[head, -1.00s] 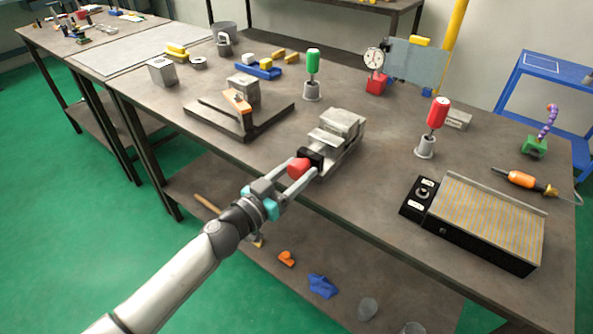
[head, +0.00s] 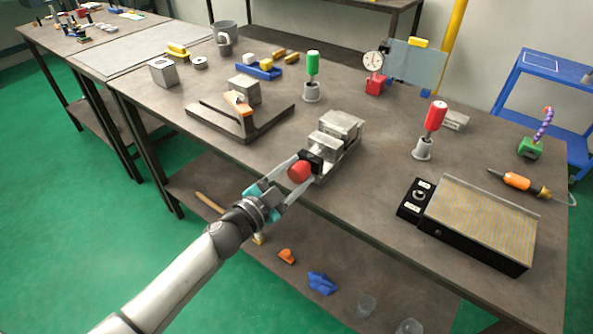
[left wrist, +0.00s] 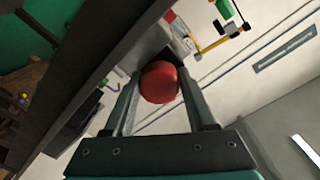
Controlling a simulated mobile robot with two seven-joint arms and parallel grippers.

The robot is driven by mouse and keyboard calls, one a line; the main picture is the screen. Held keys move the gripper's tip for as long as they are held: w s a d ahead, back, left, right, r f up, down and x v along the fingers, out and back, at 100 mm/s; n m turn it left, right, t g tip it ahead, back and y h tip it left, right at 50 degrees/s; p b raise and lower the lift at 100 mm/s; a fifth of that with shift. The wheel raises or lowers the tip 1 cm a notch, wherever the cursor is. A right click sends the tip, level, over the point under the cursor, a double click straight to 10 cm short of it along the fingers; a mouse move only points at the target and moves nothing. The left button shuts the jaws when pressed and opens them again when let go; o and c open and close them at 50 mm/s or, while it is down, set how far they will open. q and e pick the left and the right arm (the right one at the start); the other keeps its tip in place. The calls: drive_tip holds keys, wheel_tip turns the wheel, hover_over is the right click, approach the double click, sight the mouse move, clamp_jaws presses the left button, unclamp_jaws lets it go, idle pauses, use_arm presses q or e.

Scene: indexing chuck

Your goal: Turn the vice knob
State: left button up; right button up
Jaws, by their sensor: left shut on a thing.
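A grey metal vice (head: 337,138) sits near the front edge of the workbench. Its red knob (head: 299,171) points toward the front, on a black mount at the vice's end. My left gripper (head: 300,170) reaches in from the lower left, with a finger on each side of the knob, shut on it. In the left wrist view the red knob (left wrist: 160,82) sits between the two fingers, and the hand is rolled relative to the bench. My right gripper is not in view.
A red-handled tool in a grey holder (head: 431,130) and a ribbed plate with a black control box (head: 480,223) stand to the right. An angled metal fixture with an orange clamp (head: 240,105) lies left of the vice. A green-handled tool (head: 313,75) stands behind.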

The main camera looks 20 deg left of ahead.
use_arm(q)
drive_tip(key=m, duration=1.2)
drive_tip(key=shift+m+y, duration=0.3)
drive_tip(key=m+b, duration=0.1)
drive_tip(key=m, duration=0.2)
drive_tip(key=shift+m, duration=0.3)
drive_tip(key=m, duration=0.3)
drive_tip(key=shift+b, duration=0.4)
drive_tip(key=m, duration=0.4)
drive_tip(key=m+b, duration=0.1)
drive_tip(key=m, duration=0.2)
drive_tip(key=shift+m+t, duration=0.3)
drive_tip(key=m, duration=0.5)
drive_tip(key=shift+m, duration=0.3)
drive_tip(key=m+p, duration=0.1)
drive_tip(key=m, duration=0.5)
drive_tip(key=m+p, duration=0.1)
drive_tip(key=m, duration=0.6)
drive_tip(key=m+p, duration=0.1)
drive_tip(key=m, duration=0.4)
drive_tip(key=shift+m+h+p, duration=0.3)
drive_tip(key=shift+h, duration=0.1)
